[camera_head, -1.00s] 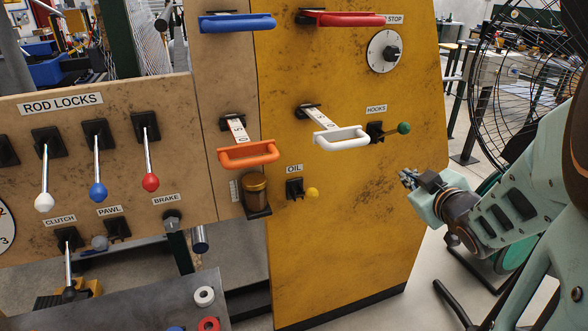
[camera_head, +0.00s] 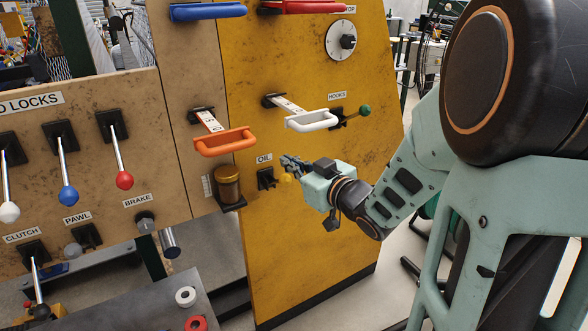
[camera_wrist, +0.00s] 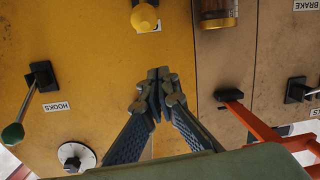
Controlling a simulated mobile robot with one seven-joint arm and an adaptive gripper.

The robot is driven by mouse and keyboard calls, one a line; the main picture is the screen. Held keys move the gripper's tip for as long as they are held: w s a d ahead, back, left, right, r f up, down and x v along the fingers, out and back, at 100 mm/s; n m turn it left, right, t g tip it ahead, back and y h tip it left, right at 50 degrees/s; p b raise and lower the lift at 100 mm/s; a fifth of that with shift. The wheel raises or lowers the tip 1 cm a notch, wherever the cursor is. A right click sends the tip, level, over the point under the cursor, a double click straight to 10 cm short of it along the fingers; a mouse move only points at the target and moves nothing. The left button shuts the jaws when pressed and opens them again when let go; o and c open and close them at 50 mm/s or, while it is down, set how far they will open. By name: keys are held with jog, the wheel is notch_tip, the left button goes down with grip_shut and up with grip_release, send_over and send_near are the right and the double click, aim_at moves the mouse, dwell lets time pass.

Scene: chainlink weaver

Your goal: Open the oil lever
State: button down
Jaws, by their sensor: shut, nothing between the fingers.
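The oil lever is a short lever with a yellow ball knob (camera_head: 286,178) on a black mount (camera_head: 265,178), under the OIL label (camera_head: 264,159) on the yellow panel. In the wrist view, which is upside down, its yellow knob (camera_wrist: 144,18) shows at the top. My gripper (camera_head: 287,160) is by the lever in the head view, its fingertips just above the knob. In the wrist view my gripper (camera_wrist: 158,76) is shut and empty, with a gap in the picture between its tips and the knob. I cannot tell the exact depth gap.
An orange handle (camera_head: 225,142) and an amber oil cup (camera_head: 228,184) are left of the lever. A white handle (camera_head: 312,121) and the green-knobbed hooks lever (camera_head: 365,110) are above it. The panel below the lever is clear.

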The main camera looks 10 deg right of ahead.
aim_at(286, 179)
jog(key=x, duration=0.4)
jog(key=shift+f, duration=0.15)
jog(key=f, duration=0.1)
jog(key=b, duration=0.1)
jog(key=f, duration=0.1)
jog(key=shift+s+d+f, duration=0.35)
jog(key=shift+d, duration=0.05)
jog(key=shift+s+d+f, duration=0.1)
jog(key=shift+s+f, duration=0.1)
jog(key=shift+f, duration=0.15)
